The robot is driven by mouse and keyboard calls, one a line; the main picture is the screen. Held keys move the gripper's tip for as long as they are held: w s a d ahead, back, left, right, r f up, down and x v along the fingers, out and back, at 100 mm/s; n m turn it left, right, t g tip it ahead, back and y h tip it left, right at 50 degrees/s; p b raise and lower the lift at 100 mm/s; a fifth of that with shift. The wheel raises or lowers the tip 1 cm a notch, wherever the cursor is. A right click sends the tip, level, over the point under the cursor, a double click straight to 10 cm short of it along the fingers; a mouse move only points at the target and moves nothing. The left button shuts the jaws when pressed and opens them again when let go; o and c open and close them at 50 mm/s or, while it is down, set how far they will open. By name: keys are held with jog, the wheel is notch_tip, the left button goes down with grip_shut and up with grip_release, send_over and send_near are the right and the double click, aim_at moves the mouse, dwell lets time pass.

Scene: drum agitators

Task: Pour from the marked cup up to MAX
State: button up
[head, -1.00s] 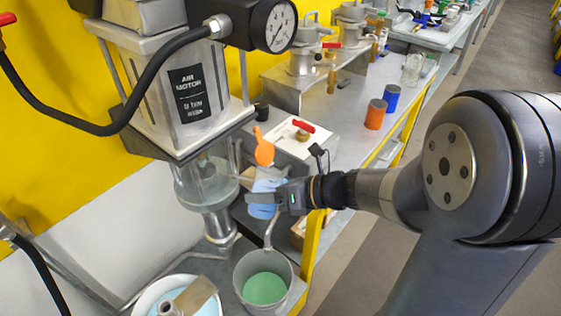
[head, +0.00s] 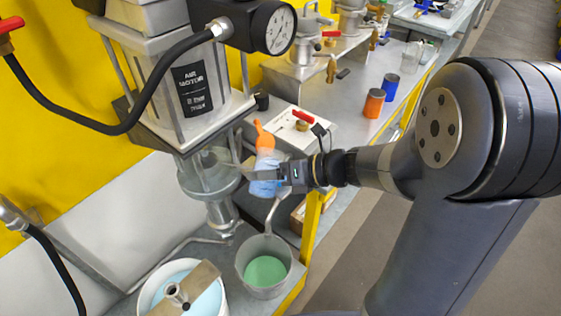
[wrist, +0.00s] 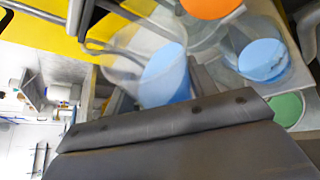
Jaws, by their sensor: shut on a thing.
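My gripper (head: 270,182) is shut on a clear cup holding light blue liquid (head: 265,186). The cup is beside the glass vessel (head: 208,178) under the air motor, on its right. In the wrist view the cup's blue liquid (wrist: 167,77) shows behind one dark finger, and the cup's clear wall is blurred. An orange piece (head: 265,139) shows just above the cup; I cannot tell how it is attached. No marking or MAX line is readable. I cannot tell how far the cup is tilted.
Below stand a bucket of green liquid (head: 266,271) and a white bucket of light blue liquid (head: 150,293). The air motor (head: 193,90) and its black hose stand close at the left. Orange (head: 374,103) and blue (head: 390,87) jars stand farther back on the bench.

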jog(key=shift+w+f+m+g+y, duration=0.1)
jog(key=shift+f+m+g+y, duration=0.2)
jog(key=shift+m+g, duration=0.2)
dwell(2.0)
jog(key=shift+f+m+g+y+b, duration=0.2)
jog(key=shift+f+m+g+y, duration=0.1)
jog(key=shift+m, duration=0.3)
jog(key=shift+f+m+g+y+b, duration=0.2)
jog(key=shift+m+g, duration=0.1)
jog(key=shift+m, duration=0.3)
dwell(4.3)
